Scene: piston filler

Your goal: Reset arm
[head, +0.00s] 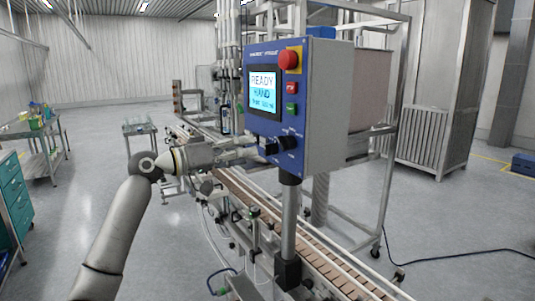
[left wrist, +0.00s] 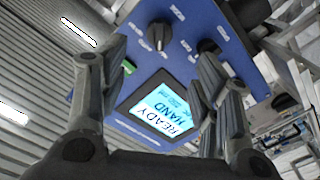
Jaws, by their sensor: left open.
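My left gripper (head: 256,148) is at the lower left of the blue control panel (head: 298,165) in the head view, close to its black knobs (head: 288,142). In the left wrist view its two fingers stand apart, and the gripper (left wrist: 162,62) is open with nothing between the tips. A black selector knob (left wrist: 158,34) and the lit screen (left wrist: 165,108) show beyond the fingers. The screen reads READY and HAND. Contact between fingers and panel cannot be told. My right gripper is not in view.
The panel carries a red mushroom button (head: 289,60), a red button (head: 291,87) and a green button (head: 292,109). It stands on a post (head: 288,220) beside a slatted conveyor (head: 318,256). A cable lies on the floor at right. Open floor is at left.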

